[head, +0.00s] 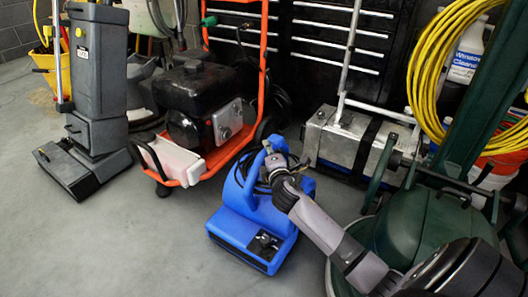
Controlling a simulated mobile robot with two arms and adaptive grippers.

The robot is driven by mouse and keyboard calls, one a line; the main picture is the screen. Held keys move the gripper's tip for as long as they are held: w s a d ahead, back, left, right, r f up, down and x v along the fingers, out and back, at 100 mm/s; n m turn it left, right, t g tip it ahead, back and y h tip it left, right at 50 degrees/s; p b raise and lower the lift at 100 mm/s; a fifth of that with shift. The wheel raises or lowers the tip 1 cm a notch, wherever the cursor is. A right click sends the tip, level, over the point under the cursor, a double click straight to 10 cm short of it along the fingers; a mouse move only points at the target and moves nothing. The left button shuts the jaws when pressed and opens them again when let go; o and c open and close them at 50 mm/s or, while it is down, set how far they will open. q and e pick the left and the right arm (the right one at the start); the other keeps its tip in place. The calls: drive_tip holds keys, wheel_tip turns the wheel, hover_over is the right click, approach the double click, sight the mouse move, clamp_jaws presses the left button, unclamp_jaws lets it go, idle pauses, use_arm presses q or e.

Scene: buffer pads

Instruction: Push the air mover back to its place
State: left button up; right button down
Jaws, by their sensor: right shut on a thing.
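The air mover (252,225) is blue and stands upright on the grey floor, just right of the middle of the head view. Its outlet end with a dark control knob faces the front right, and a black cord is looped around its top. My right arm comes in from the lower right. My right gripper (276,160) is at the top of the air mover and is shut on its handle; the fingertips are partly hidden against the cord and handle. My left gripper is not in view.
An orange-framed pressure washer (190,125) stands behind to the left, and a grey floor machine (98,100) at far left. A green floor scrubber (425,225) stands close on the right. A metal box (345,138) is behind. Clear floor lies at the front left.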

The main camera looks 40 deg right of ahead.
drive_tip(key=shift+d+r, duration=0.15)
drive_tip(key=shift+d, duration=0.2)
drive_tip(key=c, duration=1.5)
unclamp_jaws()
drive_tip(key=shift+c, duration=0.2)
drive_tip(key=shift+o, duration=1.1)
drive_tip(key=shift+a, duration=0.1)
drive_tip(key=shift+s+a, duration=0.15)
drive_tip(key=shift+s, duration=0.1)
drive_tip(key=v, duration=1.1)
drive_tip(key=shift+s, duration=0.25)
drive_tip(key=shift+a, duration=0.15)
